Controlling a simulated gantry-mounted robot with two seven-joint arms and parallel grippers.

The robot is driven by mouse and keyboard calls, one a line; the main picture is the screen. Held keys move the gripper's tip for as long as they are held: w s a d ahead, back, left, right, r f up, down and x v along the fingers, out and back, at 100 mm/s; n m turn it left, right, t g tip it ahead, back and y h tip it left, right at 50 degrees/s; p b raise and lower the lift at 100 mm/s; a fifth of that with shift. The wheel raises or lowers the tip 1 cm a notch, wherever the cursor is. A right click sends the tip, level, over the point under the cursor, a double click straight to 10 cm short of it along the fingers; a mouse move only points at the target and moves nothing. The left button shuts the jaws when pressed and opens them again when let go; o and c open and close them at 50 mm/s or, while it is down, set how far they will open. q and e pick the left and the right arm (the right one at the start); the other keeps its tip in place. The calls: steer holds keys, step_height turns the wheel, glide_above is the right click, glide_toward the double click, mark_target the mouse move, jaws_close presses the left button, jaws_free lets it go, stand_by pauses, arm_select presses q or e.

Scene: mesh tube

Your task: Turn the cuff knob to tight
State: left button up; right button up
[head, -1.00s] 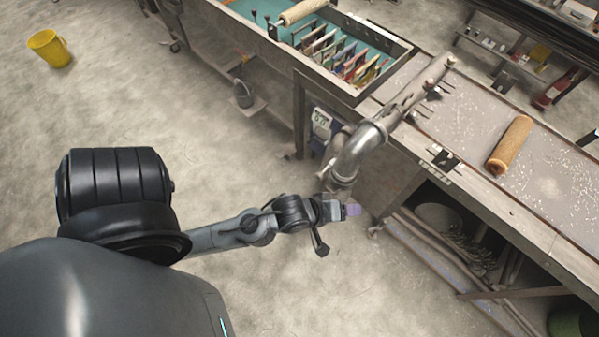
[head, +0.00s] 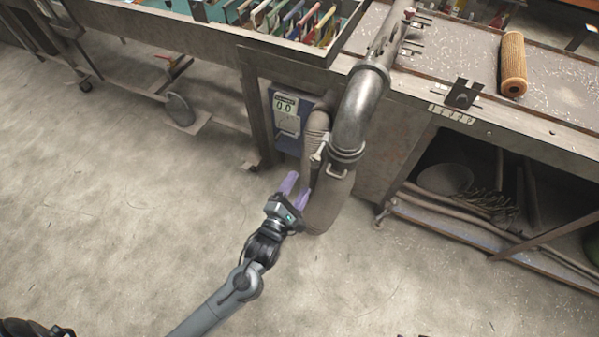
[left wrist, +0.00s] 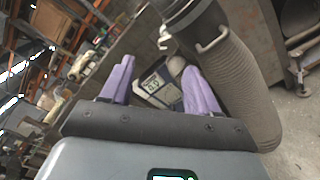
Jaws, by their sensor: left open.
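A metal elbow pipe (head: 358,110) bends down from the bench to a dark ringed cuff (head: 346,152). A small fitting that looks like the cuff knob (head: 318,153) sticks out on the cuff's left side. A pale handle (head: 338,174) sits lower on the cuff. A grey-brown ribbed hose (head: 332,205) hangs below. The cuff shows at the top of the left wrist view (left wrist: 188,14), with the handle (left wrist: 213,41) and a small knob-like part (left wrist: 164,38). My left gripper (head: 297,189) is open and empty, below and left of the cuff. My right gripper is out of view.
A blue box with a display reading 0.0 (head: 286,112) stands behind the hose under the bench (head: 440,108). A tan mesh cylinder (head: 513,65) lies on the bench top. The floor around my left arm is clear.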

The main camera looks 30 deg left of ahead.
mark_target(315, 161)
arm_select(q)
steer(key=w+b, duration=0.1)
steer(key=w, duration=0.3)
steer(key=w+f+b, duration=0.1)
steer(key=w, duration=0.3)
steer(key=w+f+b, duration=0.1)
steer(key=w, duration=0.3)
steer(key=shift+d+b, duration=0.2)
steer(key=shift+b, duration=0.15)
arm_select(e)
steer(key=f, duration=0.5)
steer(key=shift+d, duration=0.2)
arm_select(q)
steer(key=c, duration=1)
steer(key=shift+r, duration=0.1)
steer(key=shift+c, duration=0.2)
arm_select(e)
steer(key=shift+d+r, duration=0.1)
